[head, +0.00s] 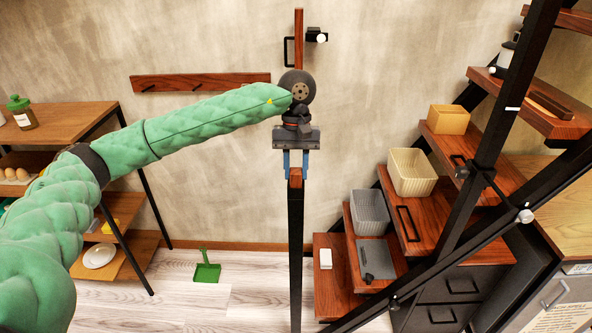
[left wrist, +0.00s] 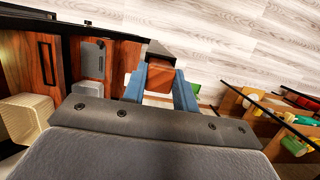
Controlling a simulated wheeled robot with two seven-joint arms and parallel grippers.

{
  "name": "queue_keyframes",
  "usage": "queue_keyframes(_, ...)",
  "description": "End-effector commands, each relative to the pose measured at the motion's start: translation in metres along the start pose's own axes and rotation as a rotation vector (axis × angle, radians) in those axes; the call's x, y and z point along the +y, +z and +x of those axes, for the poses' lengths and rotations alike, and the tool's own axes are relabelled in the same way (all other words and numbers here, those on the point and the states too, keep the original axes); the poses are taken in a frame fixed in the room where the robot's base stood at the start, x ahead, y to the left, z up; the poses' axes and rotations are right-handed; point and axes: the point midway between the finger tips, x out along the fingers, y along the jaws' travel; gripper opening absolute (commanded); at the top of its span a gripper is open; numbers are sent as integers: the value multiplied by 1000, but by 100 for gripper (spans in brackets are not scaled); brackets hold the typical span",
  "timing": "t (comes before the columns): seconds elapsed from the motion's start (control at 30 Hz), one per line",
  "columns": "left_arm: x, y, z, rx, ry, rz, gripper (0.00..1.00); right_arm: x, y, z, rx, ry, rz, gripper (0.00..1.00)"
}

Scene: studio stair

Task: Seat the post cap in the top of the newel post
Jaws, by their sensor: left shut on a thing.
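The post cap (head: 296,178) is a small red-brown wooden block between the blue fingertips of my left gripper (head: 296,165). In the left wrist view the cap (left wrist: 162,76) shows between the two blue fingers (left wrist: 160,88), which are shut on it. The newel post (head: 296,260) is a slim black upright directly below the gripper in the head view. The cap lines up with the top of the post there. The fingers and the cap hide the joint, so I cannot tell whether cap and post touch or how deep the cap sits. My right gripper is not in view.
Stair treads with a grey basket (head: 370,212), a cream basket (head: 411,172) and a yellow box (head: 449,119) rise at the right. A black sloping rail (head: 440,260) crosses there. A shelf (head: 60,125) stands left. A green dustpan (head: 207,272) lies on open floor.

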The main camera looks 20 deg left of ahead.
Motion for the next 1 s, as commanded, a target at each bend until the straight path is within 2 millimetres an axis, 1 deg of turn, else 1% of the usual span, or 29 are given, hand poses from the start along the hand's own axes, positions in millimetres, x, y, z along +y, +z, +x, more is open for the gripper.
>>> queue_keyframes(0.03,0,-1,5,-1,-1,-1,6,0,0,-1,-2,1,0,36)
queue_keyframes(0.1,0,-2,8,0,0,-1,6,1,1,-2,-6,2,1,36)
queue_keyframes(0.33,0,-2,8,0,0,0,6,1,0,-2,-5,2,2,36)
queue_keyframes(0.6,0,-3,11,1,0,0,6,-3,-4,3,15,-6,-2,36)
queue_keyframes(0.63,0,-3,10,1,0,0,34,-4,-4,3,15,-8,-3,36)
queue_keyframes(0.7,0,-3,10,0,0,0,48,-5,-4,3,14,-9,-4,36)
queue_keyframes(0.73,0,-3,10,0,0,0,50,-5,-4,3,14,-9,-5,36)
queue_keyframes(1.0,0,-3,10,0,0,0,50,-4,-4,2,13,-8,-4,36)
